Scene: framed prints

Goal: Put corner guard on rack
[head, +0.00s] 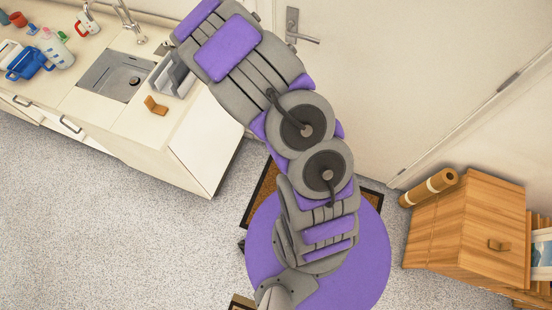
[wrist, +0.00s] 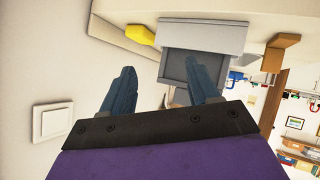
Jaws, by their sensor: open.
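The corner guard (head: 155,105) is a small brown L-shaped piece on the countertop near its front edge. In the wrist view it appears at the upper right (wrist: 283,45). A grey rack (head: 173,76) with upright plates stands just behind it, partly hidden by my arm. The rack also shows in the wrist view (wrist: 203,37), beyond my fingers. My gripper (wrist: 163,85) is open, with two blue-grey fingers apart and nothing between them. The corner guard is right of the fingers in the wrist view, apart from them. The head view does not show the fingers.
A sink (head: 116,76) with a tap lies left of the rack. Bottles, cups and a blue container (head: 27,64) stand farther left. A yellow object (wrist: 141,33) is beside the rack in the wrist view. A door, a wooden cabinet (head: 465,235) and a cork roll are at right.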

